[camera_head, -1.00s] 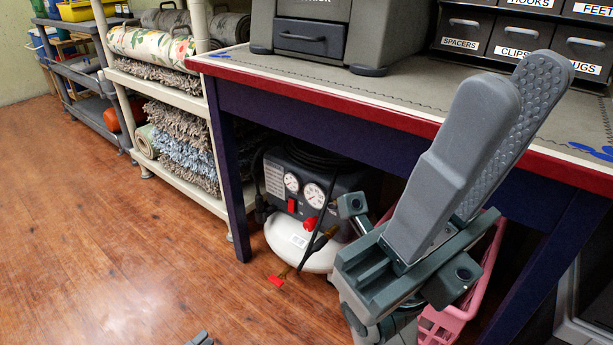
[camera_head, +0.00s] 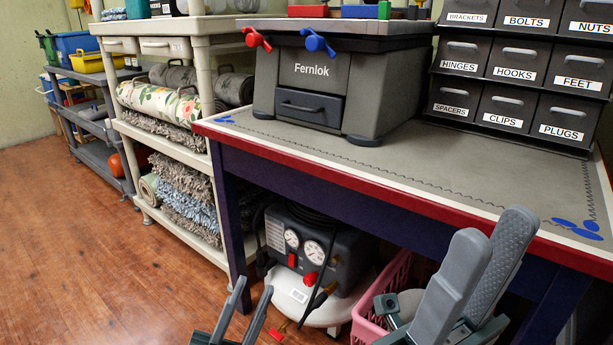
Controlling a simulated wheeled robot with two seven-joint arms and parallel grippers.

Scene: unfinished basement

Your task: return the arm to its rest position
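My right gripper (camera_head: 494,226) is at the lower right, in front of the workbench's front edge. Its grey fingers point up and overlap partly in this view, but the ribbed inner pad of one shows and nothing is held. Most of both arms is outside the picture.
The workbench (camera_head: 420,178) bears a Fernlok box (camera_head: 318,72) and labelled drawers (camera_head: 515,75). Below are an air compressor (camera_head: 305,255) and a pink basket (camera_head: 368,320). Beige shelving (camera_head: 200,25) holds rolled rugs. Wooden floor (camera_head: 70,240) is clear at the left.

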